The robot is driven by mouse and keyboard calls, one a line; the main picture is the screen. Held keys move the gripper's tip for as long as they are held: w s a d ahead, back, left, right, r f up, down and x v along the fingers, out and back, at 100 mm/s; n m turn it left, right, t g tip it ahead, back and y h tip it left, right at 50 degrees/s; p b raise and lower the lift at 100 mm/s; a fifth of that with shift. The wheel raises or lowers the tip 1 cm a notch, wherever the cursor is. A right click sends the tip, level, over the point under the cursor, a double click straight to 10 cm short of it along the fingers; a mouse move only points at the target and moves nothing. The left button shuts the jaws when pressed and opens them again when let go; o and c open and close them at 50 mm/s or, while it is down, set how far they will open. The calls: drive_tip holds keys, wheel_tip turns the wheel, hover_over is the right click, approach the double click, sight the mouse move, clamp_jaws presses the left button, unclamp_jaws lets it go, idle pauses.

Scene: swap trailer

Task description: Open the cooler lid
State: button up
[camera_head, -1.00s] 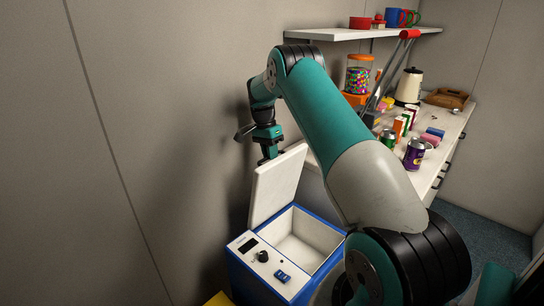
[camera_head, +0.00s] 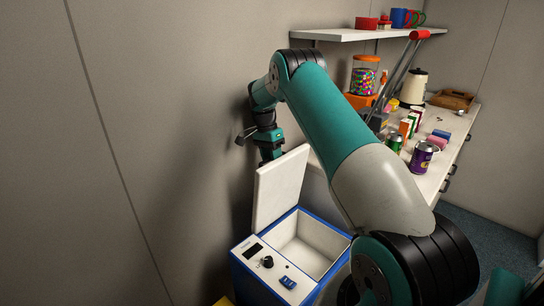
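The blue and white cooler (camera_head: 256,285) stands on the floor at the lower middle, with a dark display, a knob and a blue switch on its front top panel. Its white lid (camera_head: 279,188) stands up, tilted back a little, and the white inside of the box shows empty where I can see it. My gripper (camera_head: 270,156) is behind the top edge of the lid, near the wall. Its fingertips are mostly hidden by the lid, so I cannot tell whether it touches the lid or how wide it is.
A counter (camera_head: 444,177) to the right holds cans (camera_head: 421,158), small boxes, a candy dispenser (camera_head: 363,80) and a kettle (camera_head: 413,87). A shelf (camera_head: 345,34) with mugs is above. The grey wall is close behind my gripper. My arm crosses in front of the counter.

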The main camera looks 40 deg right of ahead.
drive_tip(key=s+p+v, duration=0.2)
drive_tip(key=p+v, duration=0.2)
drive_tip(key=v, duration=0.5)
drive_tip(key=s+r+p+v, duration=0.1)
drive_tip(key=p+v, duration=0.3)
drive_tip(key=v, duration=0.6)
drive_tip(key=shift+s+r, duration=0.25)
drive_tip(key=shift+s, duration=0.35)
